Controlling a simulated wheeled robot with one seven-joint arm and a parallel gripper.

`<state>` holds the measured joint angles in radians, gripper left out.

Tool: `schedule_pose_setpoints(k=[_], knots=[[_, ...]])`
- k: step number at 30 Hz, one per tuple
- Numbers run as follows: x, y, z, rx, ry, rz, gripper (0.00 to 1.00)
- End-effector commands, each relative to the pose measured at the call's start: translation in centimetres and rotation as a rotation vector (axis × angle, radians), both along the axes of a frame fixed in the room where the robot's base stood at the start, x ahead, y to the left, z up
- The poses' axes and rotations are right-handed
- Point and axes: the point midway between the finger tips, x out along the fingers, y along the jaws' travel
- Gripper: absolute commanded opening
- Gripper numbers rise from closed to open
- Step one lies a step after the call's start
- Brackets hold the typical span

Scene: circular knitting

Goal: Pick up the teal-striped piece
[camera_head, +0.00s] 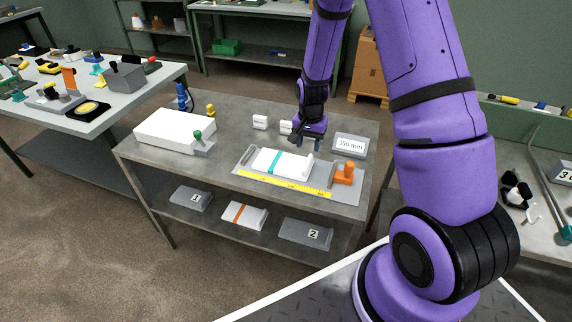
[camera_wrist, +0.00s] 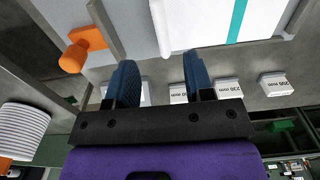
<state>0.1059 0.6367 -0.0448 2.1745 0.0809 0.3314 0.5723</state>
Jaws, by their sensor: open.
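The teal-striped piece (camera_head: 293,164) is a white flat roll with a teal band. It lies on a grey measuring board (camera_head: 345,192) on the table, beside a yellow ruler strip (camera_head: 285,183). In the wrist view the white piece (camera_wrist: 200,22) shows at the top with its teal stripe at right. My gripper (camera_head: 311,143) is above the table at the back edge of the board, just behind the piece. In the wrist view the blue fingers of my gripper (camera_wrist: 158,72) are apart with nothing between them. They do not reach around the piece.
An orange clamp (camera_head: 344,173) stands at the board's right end. A "350 mm" card (camera_head: 351,145) and small white labelled blocks (camera_head: 260,122) sit behind. A white box (camera_head: 175,130) and green-knobbed lever (camera_head: 202,145) are at left. An orange-striped piece (camera_head: 241,214) lies on the lower shelf.

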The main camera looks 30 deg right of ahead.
Motion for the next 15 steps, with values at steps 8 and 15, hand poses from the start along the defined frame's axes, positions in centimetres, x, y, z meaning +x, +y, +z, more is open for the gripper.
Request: schedule_pose_setpoints(k=[8,15], knots=[[-0.1,0.0,-3.8,0.001,0.004,0.001,0.48],[0.0,-0.1,-5.1,0.0,0.001,0.001,0.48]])
